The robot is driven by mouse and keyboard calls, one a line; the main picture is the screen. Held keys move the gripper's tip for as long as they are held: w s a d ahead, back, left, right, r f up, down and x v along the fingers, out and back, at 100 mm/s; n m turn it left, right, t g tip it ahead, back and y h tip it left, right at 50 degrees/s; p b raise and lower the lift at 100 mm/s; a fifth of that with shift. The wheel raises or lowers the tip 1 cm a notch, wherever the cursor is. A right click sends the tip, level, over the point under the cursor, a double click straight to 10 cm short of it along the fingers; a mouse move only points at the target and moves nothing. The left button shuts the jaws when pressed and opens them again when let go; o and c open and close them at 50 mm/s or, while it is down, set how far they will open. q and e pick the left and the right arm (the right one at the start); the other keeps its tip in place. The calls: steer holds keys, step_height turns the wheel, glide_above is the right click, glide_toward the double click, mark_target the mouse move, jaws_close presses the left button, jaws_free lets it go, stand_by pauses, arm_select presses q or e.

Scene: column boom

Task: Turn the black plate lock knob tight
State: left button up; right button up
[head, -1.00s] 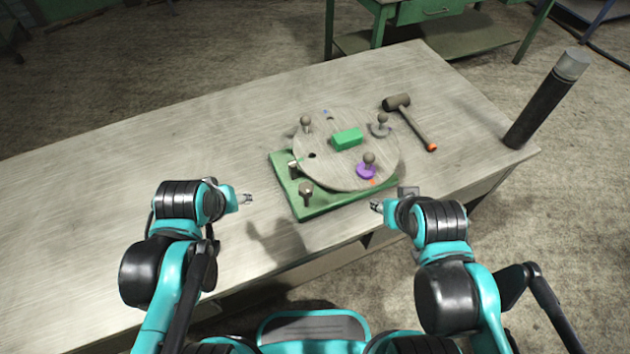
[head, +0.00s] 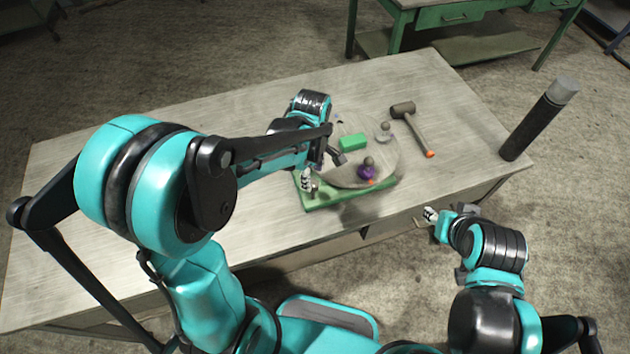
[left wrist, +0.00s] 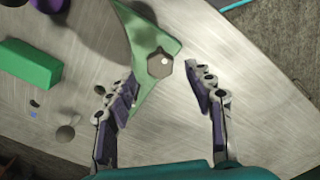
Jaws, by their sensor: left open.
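The lock knob, a dark grey hexagonal head, stands on a corner of the green base (head: 335,203). In the left wrist view the knob (left wrist: 160,66) lies between and just beyond my open fingertips, with the green base (left wrist: 148,30) under it. My left gripper (head: 309,186) points down over that corner in the head view; its fingers partly hide the knob. In the left wrist view the left gripper (left wrist: 163,84) is empty, with a gap on both sides of the knob. My right gripper (head: 430,214) is off the table's front edge; its jaw opening is too small to judge.
A mallet (head: 410,125) lies behind right. A dark post (head: 535,125) stands at the table's right end. The table's left part is clear.

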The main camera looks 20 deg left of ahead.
mark_target(313, 183)
arm_select(q)
steer(key=shift+f+b, duration=0.35)
steer(key=shift+f, duration=1.55)
steer(key=c, duration=1.2)
steer(key=shift+o, duration=0.2)
